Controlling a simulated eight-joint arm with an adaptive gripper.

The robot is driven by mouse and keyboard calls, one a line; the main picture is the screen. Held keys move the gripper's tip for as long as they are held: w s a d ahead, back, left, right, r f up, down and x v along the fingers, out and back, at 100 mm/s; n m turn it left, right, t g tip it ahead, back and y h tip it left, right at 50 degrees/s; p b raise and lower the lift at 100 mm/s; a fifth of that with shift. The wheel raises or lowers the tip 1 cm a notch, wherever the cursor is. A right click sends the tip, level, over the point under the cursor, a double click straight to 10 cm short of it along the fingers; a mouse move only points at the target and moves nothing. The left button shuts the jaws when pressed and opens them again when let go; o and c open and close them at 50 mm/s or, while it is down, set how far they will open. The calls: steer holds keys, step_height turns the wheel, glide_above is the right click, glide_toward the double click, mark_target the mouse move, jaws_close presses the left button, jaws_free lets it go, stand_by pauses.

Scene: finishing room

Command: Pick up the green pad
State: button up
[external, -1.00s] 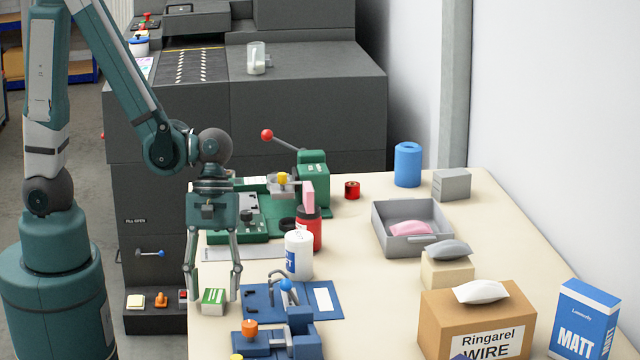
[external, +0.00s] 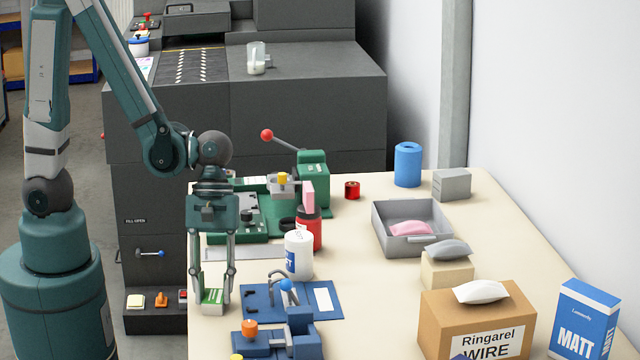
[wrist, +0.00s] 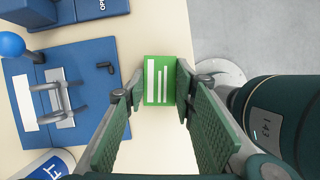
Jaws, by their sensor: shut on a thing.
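The green pad (external: 212,297) is a small block with a green top, white stripes and pale sides. It sits at the left edge of the cream table in the external view. In the wrist view the green pad (wrist: 160,82) lies between the fingertips, its striped green top facing the camera. My gripper (external: 213,302) points down and is shut on the pad, one finger on each side. In the wrist view my gripper (wrist: 158,90) has its fingertips against the pad's two sides. The pad appears to be still on the table.
A blue punch device (external: 285,300) stands just right of the pad. A white bottle (external: 299,256) and a red bottle (external: 309,232) stand behind it. A green machine (external: 262,215) is at the back. A grey tray (external: 386,245) with a pink bag is farther right.

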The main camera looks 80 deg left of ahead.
mark_target(214, 294)
steer(key=shift+r, duration=0.2)
step_height(214, 294, up, 10)
steer(key=p, duration=0.2)
steer(key=shift+f+p, duration=0.2)
steer(key=shift+p, duration=0.2)
stand_by(0.4)
